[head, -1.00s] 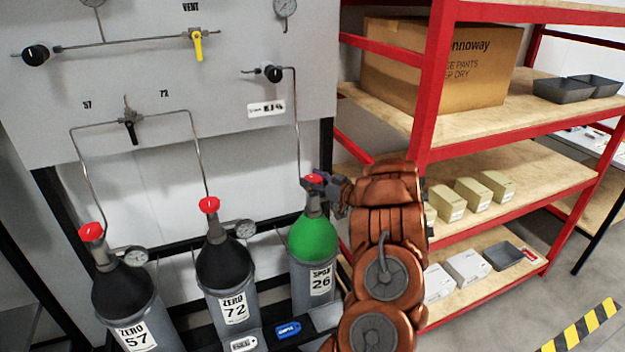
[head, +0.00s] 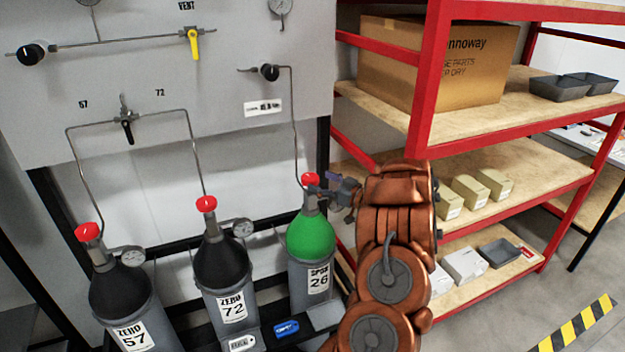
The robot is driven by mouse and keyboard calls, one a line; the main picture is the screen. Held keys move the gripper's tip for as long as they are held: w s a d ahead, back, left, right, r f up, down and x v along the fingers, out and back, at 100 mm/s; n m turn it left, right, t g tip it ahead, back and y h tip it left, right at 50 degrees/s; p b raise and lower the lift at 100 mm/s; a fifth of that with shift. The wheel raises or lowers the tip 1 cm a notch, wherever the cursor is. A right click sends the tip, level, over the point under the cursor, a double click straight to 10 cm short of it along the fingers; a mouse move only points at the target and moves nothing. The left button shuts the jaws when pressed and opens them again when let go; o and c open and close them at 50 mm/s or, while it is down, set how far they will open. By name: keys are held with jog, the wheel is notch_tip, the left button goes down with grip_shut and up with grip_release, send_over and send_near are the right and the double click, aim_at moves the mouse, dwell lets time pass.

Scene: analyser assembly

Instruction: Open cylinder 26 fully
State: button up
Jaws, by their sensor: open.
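Cylinder 26 (head: 311,238) is the green-shouldered cylinder at the right of the row, upright, with a grey lower body and a label reading 26. Its red valve knob (head: 309,179) sits on top, with a thin pipe rising from beside it. My gripper (head: 322,188) is open at the right side of the valve, just below and beside the red knob. My copper-coloured arm comes in from the lower right. The fingertips are small and partly overlap the valve, so I cannot tell whether they touch it. The knob's turn position cannot be read.
Cylinders 72 (head: 222,265) and 57 (head: 119,293), black with red knobs and gauges, stand to the left. The grey panel (head: 200,80) with pipes and valves is behind. A red-framed shelf (head: 425,100) with boxes stands close on the right of my arm.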

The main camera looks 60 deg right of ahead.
jog(key=shift+s+a, duration=0.1)
jog(key=shift+s, duration=1.3)
jog(key=shift+a, duration=0.15)
